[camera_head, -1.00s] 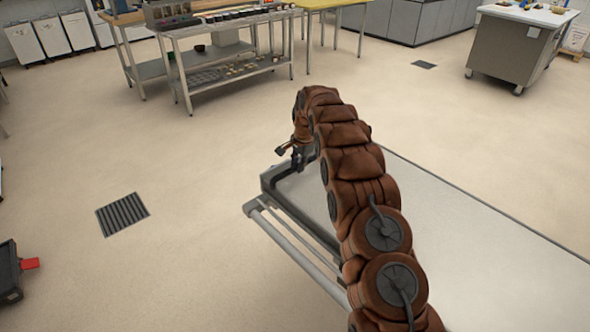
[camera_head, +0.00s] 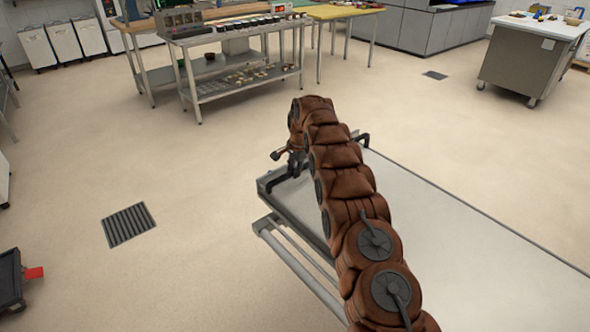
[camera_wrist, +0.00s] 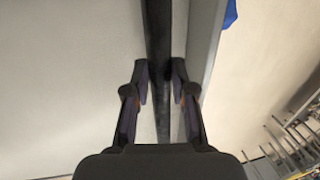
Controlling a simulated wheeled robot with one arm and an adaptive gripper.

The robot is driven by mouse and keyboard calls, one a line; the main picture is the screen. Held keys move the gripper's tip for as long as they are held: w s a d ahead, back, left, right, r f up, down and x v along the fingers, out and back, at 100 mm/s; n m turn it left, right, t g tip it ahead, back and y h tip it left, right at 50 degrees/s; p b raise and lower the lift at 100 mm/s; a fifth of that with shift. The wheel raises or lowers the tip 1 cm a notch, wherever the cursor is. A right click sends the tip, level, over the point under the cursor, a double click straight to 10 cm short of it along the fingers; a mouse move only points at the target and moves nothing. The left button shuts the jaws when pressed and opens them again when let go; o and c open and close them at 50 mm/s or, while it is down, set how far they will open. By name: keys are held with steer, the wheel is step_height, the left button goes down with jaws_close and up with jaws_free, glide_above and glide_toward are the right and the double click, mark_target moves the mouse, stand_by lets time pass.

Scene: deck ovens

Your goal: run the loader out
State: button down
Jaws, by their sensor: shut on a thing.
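The loader is a long, flat bed with a pale grey top (camera_head: 450,230) and a dark frame, to the right of and beneath my arm in the head view. My gripper (camera_head: 296,165) is at its far-left end, partly hidden by my arm. In the wrist view my gripper (camera_wrist: 160,82) has its two fingers on either side of a dark bar (camera_wrist: 163,30) along the loader's end and is shut on it. The pale bed (camera_wrist: 60,70) lies left of the bar. A dark bracket (camera_head: 365,138) shows at the far corner. Round rails (camera_head: 290,265) lie below the near edge.
Open floor lies ahead and left, with a drain grate (camera_head: 129,225). A steel table (camera_head: 235,28) with trays and a lower shelf stands ahead. A grey cabinet island (camera_head: 525,65) is at the upper right. A dark cart with a red part (camera_head: 34,272) is at the lower left.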

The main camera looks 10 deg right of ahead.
steer(key=shift+w+d+r, duration=0.25)
steer(key=shift+w+r, duration=0.05)
steer(key=shift+w, duration=0.05)
steer(key=c, duration=1.2)
jaws_free()
steer(key=shift+w+f, duration=0.1)
steer(key=shift+o, duration=1)
steer(key=shift+a, duration=0.1)
steer(key=shift+a+f, duration=0.1)
steer(key=shift+a, duration=0.05)
steer(key=shift+a, duration=0.1)
steer(key=r, duration=0.4)
steer(key=s+r, duration=0.1)
steer(key=r, duration=0.2)
steer(key=s+d+r, duration=0.1)
steer(key=r, duration=0.3)
steer(key=shift+s+r, duration=0.2)
steer(key=shift+r, duration=0.15)
